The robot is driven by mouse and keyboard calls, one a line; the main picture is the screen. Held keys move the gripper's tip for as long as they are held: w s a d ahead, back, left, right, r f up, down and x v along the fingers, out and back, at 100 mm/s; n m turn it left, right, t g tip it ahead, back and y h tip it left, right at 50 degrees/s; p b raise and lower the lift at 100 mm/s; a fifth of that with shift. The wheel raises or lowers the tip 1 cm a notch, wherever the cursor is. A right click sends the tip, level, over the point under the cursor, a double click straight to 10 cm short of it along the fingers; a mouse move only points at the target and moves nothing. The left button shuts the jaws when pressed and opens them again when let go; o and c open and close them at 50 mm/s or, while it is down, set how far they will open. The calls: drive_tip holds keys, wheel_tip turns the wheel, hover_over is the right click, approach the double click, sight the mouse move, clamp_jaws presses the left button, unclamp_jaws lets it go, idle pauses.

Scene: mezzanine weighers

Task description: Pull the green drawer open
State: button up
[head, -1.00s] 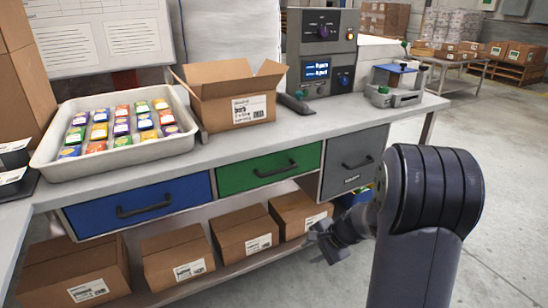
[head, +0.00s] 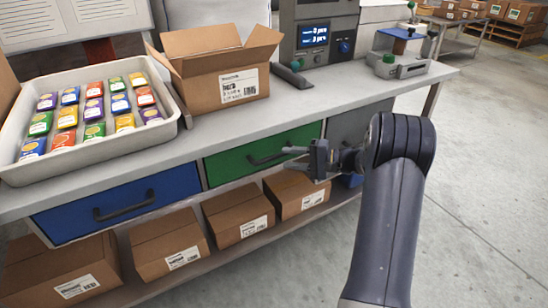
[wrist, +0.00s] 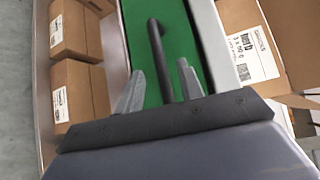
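The green drawer (head: 232,165) is under the bench top, between a blue and a grey drawer, and its front looks flush with the bench. Its dark bar handle (head: 262,161) is at the front. My gripper (head: 288,155) is at the right end of this handle, its fingers pointing at the drawer. In the wrist view, the green front (wrist: 142,55) fills the middle. The handle (wrist: 156,45) runs lengthwise between the two spread grey fingers of my gripper (wrist: 160,88). They show gaps to the bar on both sides. The handle's near end is hidden behind my gripper.
The blue drawer (head: 110,208) is on the left, the grey one (head: 350,125) on the right. Cardboard boxes (head: 238,218) fill the shelf below. A tray (head: 172,128) of small packets and an open carton (head: 205,92) stand on the bench. The floor at right is clear.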

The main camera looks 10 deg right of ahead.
sight(277, 158)
drive_tip(key=x, duration=0.5)
drive_tip(key=shift+w+a+f, duration=0.1)
drive_tip(key=shift+w+a, duration=0.05)
drive_tip(key=shift+a, duration=0.1)
drive_tip(key=shift+c, duration=0.5)
clamp_jaws()
